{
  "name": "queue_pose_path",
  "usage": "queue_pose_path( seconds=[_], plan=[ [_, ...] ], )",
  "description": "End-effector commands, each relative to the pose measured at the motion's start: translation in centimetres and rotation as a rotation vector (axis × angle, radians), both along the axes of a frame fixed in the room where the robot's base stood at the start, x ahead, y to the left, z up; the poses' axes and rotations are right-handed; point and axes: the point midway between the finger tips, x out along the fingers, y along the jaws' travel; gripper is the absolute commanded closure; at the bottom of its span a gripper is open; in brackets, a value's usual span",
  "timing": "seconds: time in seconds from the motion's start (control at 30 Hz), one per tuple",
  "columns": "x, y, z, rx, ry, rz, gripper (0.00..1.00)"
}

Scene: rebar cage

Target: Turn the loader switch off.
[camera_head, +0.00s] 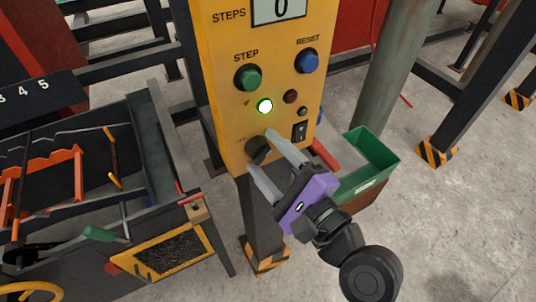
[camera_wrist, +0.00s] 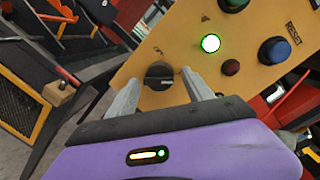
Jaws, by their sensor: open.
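A yellow control box (camera_head: 225,75) stands in the middle of the head view. A black rotary knob (camera_head: 258,151) sits low on its face; its label is too small to read. It also shows in the wrist view (camera_wrist: 158,75), with a pale mark on its grip. A black rocker switch (camera_head: 299,131) is to the right of it. I cannot tell from lettering which one is the loader switch. My gripper (camera_head: 262,153) is open, its two grey fingers on either side of the knob. In the wrist view my gripper (camera_wrist: 162,82) frames the knob; contact is not clear.
Above are a lit lamp (camera_head: 265,106), a dark red lamp (camera_head: 291,97), a green STEP button (camera_head: 248,77) and a blue RESET button (camera_head: 307,61). A green bin (camera_head: 372,150) stands to the right. A machine frame (camera_head: 150,150) stands close on the left.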

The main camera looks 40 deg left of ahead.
Motion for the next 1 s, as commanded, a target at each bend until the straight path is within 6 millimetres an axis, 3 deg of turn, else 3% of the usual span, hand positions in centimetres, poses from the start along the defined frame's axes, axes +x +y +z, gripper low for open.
queue_pose_path(
  seconds=[0.07, 0.37, 0.67, 1.0],
  plan=[
    [0.0, -0.01, 0.0, 0.0, 0.0, 0.0, 0.42],
    [0.01, -0.04, 0.03, 0.001, -0.001, -0.001, 1.0],
    [0.05, -0.05, 0.11, -0.014, -0.038, -0.001, 1.0],
    [0.11, -0.1, 0.26, -0.099, -0.244, -0.003, 1.0]
  ],
)
